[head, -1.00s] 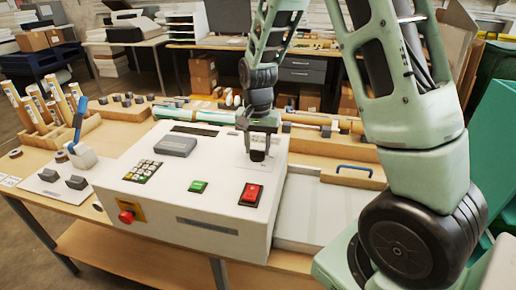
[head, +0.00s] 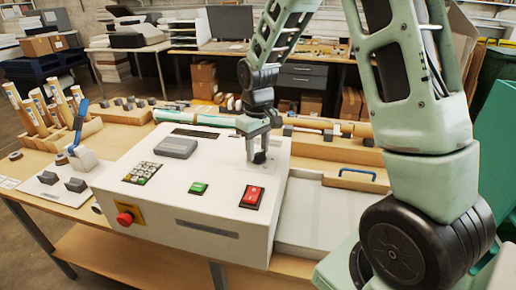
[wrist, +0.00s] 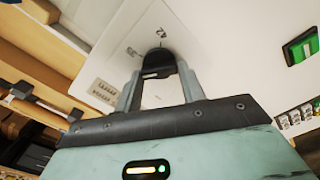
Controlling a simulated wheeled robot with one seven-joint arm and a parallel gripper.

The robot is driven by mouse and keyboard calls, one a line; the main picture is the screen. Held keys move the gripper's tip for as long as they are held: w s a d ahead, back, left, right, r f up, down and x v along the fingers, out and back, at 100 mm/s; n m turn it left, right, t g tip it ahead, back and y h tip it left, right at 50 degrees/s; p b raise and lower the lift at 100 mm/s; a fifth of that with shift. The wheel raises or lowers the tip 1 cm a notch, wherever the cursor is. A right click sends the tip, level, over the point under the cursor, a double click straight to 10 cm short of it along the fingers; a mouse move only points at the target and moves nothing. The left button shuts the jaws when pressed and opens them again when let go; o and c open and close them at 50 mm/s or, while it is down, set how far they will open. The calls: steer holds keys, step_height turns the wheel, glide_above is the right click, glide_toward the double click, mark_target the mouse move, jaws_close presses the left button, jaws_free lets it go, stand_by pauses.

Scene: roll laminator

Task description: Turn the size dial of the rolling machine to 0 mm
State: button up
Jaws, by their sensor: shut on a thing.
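The rolling machine (head: 130,178) is a white box on the wooden table. Its size dial (wrist: 157,62) is a black round knob with a pale line across it, on the top panel near the right end. In the wrist view, printed marks lie around the dial, with a "2"-like mark beyond it; the exact setting cannot be read. My gripper (wrist: 157,80) points down at the dial, its two grey fingers on either side of the knob and shut on it. In the head view my gripper (head: 258,156) partly hides the dial.
A red stop knob (head: 125,218) is on the front. A tray with a blue handle (head: 357,172) lies to the right.

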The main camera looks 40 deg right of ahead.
steer(key=n+p, duration=0.1)
steer(key=n, duration=0.5)
steer(key=shift+a, duration=0.1)
steer(key=shift+n, duration=0.3)
stand_by(0.3)
steer(key=o, duration=1)
step_height(320, 180, up, 18)
steer(key=b, duration=0.3)
steer(key=shift+f+b, duration=0.25)
steer(key=shift+b, duration=0.15)
